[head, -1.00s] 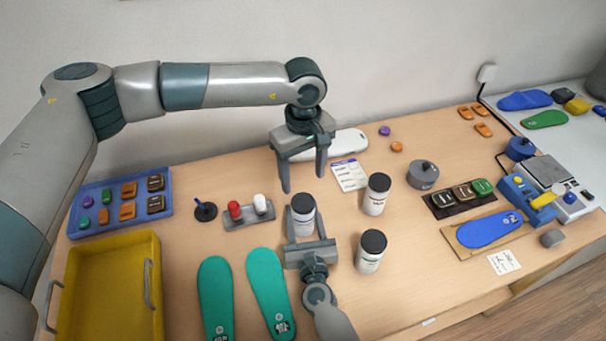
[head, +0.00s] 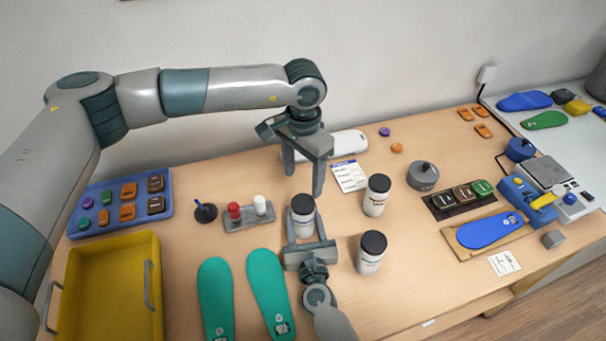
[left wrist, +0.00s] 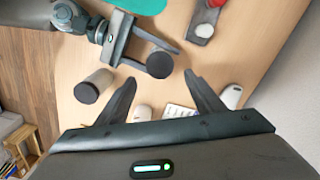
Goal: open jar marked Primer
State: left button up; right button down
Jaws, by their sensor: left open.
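Three white jars with dark lids stand on the table: one in my right gripper (head: 303,205), one behind to the right (head: 376,196), and one in front to the right (head: 370,252). Their labels are too small to read, so I cannot tell which says Primer. My right gripper (head: 304,222) has its fingers on both sides of the first jar, apparently gripping it. My left gripper (head: 303,182) is open, empty and pointing down above that jar. In the left wrist view, the jar's dark lid (left wrist: 160,65) lies between and beyond my left fingertips (left wrist: 160,78).
Two teal insoles (head: 268,290) and a yellow bin (head: 75,310) are at front left. A small rack (head: 235,224) holds a red and a white piece. A grey round weight (head: 423,178) and a blue insole on a board (head: 465,250) are to the right.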

aim_at(303, 202)
pick_arm(q)
jog(key=shift+m, duration=0.4)
jog(key=shift+f, duration=0.1)
jog(key=shift+f, duration=3.9)
jog(key=c, duration=1.1)
